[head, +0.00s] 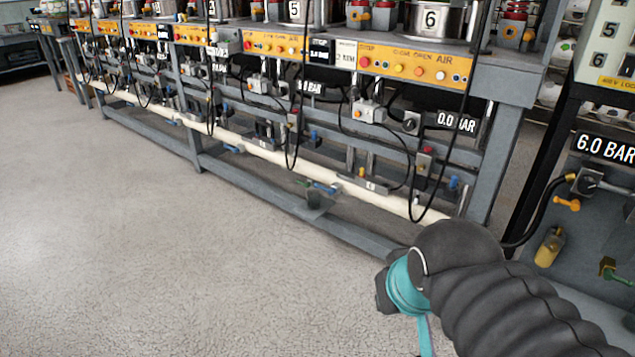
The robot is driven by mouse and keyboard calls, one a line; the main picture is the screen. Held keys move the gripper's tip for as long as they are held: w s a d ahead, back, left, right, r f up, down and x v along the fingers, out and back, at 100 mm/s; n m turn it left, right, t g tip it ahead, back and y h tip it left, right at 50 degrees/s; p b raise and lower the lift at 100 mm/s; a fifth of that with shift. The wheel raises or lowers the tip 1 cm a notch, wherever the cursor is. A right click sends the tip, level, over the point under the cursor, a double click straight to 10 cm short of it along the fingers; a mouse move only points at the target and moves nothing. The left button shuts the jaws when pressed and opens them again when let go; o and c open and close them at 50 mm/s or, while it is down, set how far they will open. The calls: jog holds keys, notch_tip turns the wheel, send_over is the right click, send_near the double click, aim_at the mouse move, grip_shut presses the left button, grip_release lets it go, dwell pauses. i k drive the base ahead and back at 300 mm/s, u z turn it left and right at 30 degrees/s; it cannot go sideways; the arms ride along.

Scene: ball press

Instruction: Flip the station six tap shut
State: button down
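Station six, with a "6" label (430,18) on its pot, stands at the right end of the bench in the head view. A cream air pipe (385,198) runs low along the bench below it. A blue-handled tap (325,187) sits at this pipe, left of a small tag (370,186) that may read 6. Its lever looks roughly in line with the pipe, but it is too small to be sure. My gripper's fingers are not visible.
The station six gauge (457,121) reads 0.0 BAR. A supply panel at the right has a gauge (605,149) reading 6.0 BAR. A low grey bench rail (290,200) and hanging black hoses cross in front of the pipe. The floor (150,260) at the left is clear.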

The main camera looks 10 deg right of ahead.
aim_at(331, 192)
jog(key=u, duration=0.5)
jog(key=i, duration=1.35)
jog(key=z, duration=0.3)
